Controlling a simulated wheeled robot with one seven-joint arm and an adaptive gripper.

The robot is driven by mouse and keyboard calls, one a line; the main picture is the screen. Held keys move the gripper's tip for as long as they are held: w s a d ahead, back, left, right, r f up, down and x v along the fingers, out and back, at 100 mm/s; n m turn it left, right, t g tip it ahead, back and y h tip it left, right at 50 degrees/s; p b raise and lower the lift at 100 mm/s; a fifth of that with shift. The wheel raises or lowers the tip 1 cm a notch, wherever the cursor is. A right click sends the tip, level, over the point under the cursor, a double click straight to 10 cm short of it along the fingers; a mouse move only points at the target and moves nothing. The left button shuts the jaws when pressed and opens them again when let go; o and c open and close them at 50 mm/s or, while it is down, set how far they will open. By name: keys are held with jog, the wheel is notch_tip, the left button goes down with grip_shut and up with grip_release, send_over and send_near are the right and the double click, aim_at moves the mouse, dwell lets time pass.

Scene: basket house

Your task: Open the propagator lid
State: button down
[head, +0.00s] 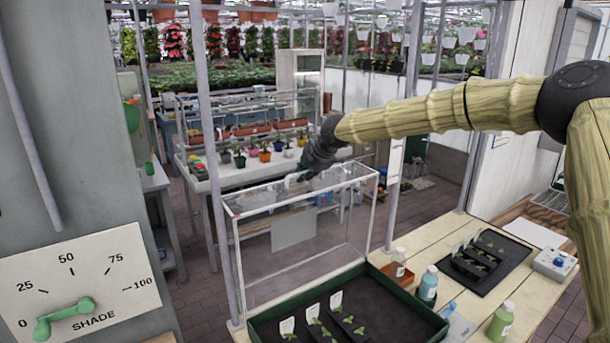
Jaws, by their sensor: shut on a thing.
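The propagator has a dark green tray (418,318) of dark soil on the wooden bench. Small seedlings and white labels stand at its left side. Its clear lid (374,205) with a pale frame is swung up and stands raised behind the tray, so the tray's top is uncovered. My gripper (298,178) reaches in from the right and is shut at the lid's upper edge, where a handle seems to be. The fingertips are small and partly hidden by the gripper's own dark body (322,150).
A black seedling mat (490,262) lies further right. A post (207,140) rises left of the lid.

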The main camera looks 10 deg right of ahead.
jog(key=shift+f, duration=0.15)
jog(key=c, duration=1.5)
grip_release()
jog(key=v, duration=1.2)
jog(key=shift+w, duration=0.15)
